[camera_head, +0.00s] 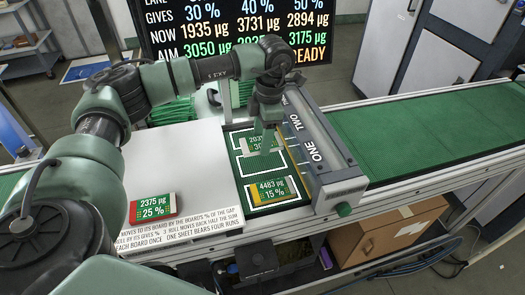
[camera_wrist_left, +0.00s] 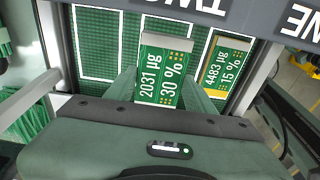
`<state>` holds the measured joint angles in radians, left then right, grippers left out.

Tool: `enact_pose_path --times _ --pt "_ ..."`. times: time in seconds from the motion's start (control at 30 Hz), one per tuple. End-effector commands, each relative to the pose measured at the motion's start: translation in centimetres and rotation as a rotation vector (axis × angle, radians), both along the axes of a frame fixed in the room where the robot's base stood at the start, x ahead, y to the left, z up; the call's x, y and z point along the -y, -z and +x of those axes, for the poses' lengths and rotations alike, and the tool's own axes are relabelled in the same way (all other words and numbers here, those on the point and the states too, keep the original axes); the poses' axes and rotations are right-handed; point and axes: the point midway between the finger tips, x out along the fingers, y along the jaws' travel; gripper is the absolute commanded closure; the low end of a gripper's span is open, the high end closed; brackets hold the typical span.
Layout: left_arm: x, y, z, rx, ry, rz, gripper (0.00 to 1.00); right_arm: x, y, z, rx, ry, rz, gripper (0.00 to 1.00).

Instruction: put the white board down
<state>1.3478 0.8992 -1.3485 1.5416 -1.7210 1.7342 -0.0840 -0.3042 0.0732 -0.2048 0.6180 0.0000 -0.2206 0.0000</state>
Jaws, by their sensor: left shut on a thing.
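The white board (camera_head: 255,146) is a green card reading 2031 µg and 30 %, with a white edge strip. My left gripper (camera_head: 265,133) is shut on it, over the green marked strip (camera_head: 238,170) under the grey frame. In the left wrist view the white board (camera_wrist_left: 160,75) stands between the two fingers of the gripper (camera_wrist_left: 163,92). The fingers hide part of it in the head view. Whether it touches the strip I cannot tell. My right gripper is not in view.
A yellow-edged board (camera_head: 275,190) reading 4483 µg, 15 % lies in the near outlined slot. A red-edged board (camera_head: 153,206) reading 2375 µg, 25 % lies on the white sheet (camera_head: 190,165). The grey ONE TWO bar (camera_head: 315,150) borders the strip. A screen (camera_head: 235,30) stands behind.

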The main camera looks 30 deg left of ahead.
Motion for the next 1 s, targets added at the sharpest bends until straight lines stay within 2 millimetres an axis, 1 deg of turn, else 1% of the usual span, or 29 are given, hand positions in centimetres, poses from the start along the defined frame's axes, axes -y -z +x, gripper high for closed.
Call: enact_pose_path --times 0.03,0.1,0.2,0.27,0.4,0.5,0.6,0.8,0.9,0.93,0.97,1.0 --pt "0.0 0.7 -0.1 -0.001 0.000 0.000 0.88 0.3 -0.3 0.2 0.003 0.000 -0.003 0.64" --pt "0.0 1.5 0.0 -0.001 0.000 -0.001 0.88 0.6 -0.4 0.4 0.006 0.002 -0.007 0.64" --pt "0.0 2.3 0.0 -0.001 0.000 -0.001 0.88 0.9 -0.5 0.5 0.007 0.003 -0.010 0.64" --pt "0.0 2.9 0.0 -0.001 0.000 -0.001 0.88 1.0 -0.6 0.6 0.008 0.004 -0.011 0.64" --pt "0.0 5.1 -0.1 -0.003 0.000 0.000 0.88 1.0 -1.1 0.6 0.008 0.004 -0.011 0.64" --pt "0.0 6.1 0.0 -0.001 0.000 0.000 0.88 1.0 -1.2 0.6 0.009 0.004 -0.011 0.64" --pt "0.0 6.5 0.0 0.001 0.000 0.000 0.88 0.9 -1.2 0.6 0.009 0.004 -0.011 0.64" --pt "0.0 6.5 0.0 0.001 0.000 0.000 0.88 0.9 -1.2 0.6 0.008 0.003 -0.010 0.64" --pt "0.0 6.9 0.0 0.001 0.000 -0.001 0.88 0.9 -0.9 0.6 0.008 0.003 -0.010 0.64" --pt "0.0 6.9 0.0 0.001 0.000 -0.001 0.43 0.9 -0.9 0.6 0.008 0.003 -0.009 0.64" --pt "0.0 6.8 0.0 0.001 0.000 0.000 0.35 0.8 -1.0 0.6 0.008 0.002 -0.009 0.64" --pt "0.0 6.7 0.0 0.001 0.000 -0.001 0.24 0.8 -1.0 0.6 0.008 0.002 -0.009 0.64"
